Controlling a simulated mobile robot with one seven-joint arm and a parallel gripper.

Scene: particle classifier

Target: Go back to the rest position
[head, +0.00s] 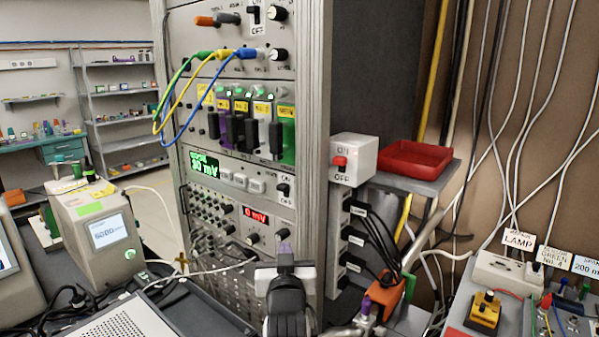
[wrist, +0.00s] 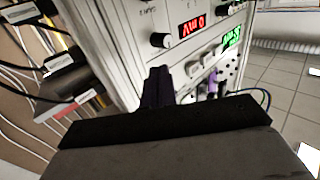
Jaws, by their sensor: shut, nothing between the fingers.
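My gripper (head: 285,250) is at the bottom middle of the head view, in front of the lower part of the instrument rack (head: 312,130). Its fingers are shut with nothing between them. In the wrist view the dark fingers (wrist: 157,85) point at the rack front (wrist: 125,50), which appears upside down there. The rack carries a green display (head: 205,165) and a red display reading 0 mV (head: 255,216); the red display also shows in the wrist view (wrist: 193,25). I cannot tell the exact gap between the fingertips and the panel.
Right of the rack are a white ON/OFF switch box (head: 354,160) and a red tray (head: 415,162) on a shelf. Cables hang along the right wall. A beige device with a screen (head: 98,225) stands at left. A lamp power unit (head: 505,272) sits at lower right.

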